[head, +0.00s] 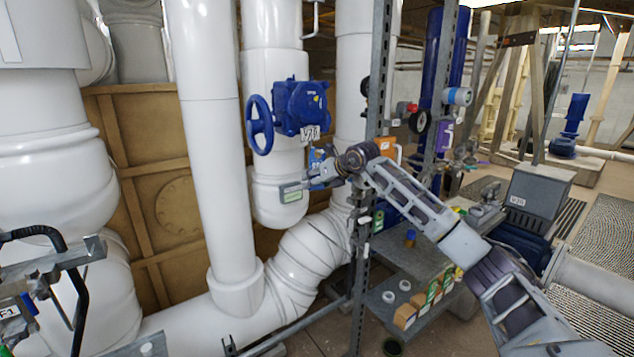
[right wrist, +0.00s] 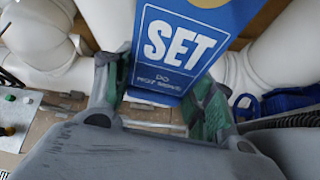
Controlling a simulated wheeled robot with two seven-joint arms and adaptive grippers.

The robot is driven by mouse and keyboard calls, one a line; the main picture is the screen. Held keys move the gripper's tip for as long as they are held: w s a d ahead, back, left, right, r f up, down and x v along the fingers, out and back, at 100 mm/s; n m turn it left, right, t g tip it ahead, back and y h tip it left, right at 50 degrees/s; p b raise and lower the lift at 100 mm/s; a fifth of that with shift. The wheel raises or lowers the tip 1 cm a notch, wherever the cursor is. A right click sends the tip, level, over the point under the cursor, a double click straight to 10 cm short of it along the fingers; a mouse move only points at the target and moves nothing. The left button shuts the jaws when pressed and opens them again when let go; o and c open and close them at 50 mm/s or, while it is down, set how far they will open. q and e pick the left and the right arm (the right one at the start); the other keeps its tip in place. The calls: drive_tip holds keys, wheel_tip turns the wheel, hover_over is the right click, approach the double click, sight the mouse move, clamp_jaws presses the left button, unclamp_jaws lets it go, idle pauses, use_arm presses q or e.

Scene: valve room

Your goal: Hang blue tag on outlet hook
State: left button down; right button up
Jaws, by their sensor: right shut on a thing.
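A blue tag (right wrist: 185,45) reading "SET DO NOT MOVE" fills the top middle of the right wrist view. My right gripper (right wrist: 160,95) is shut on it, with a green-padded finger at each side. In the head view my right gripper (head: 303,187) is beside the white pipe, below the blue valve actuator (head: 300,107). A bit of the blue tag (head: 318,156) shows just above the gripper, partly hidden by it. I cannot make out the outlet hook in either view. My left gripper is not in view.
The actuator carries a blue handwheel (head: 259,125) and a label plate (head: 310,133). A perforated grey post (head: 377,70) stands right of the gripper. A grey shelf (head: 415,262) with small items is below my right arm. A metal bracket (head: 55,262) is at the left.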

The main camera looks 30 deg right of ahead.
sight(313, 154)
drive_tip(key=o, duration=0.8)
drive_tip(key=shift+o, duration=0.2)
drive_tip(key=shift+r, duration=1.1)
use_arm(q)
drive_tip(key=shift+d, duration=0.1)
use_arm(e)
drive_tip(key=shift+r, duration=3.9)
drive_tip(key=shift+s, duration=0.1)
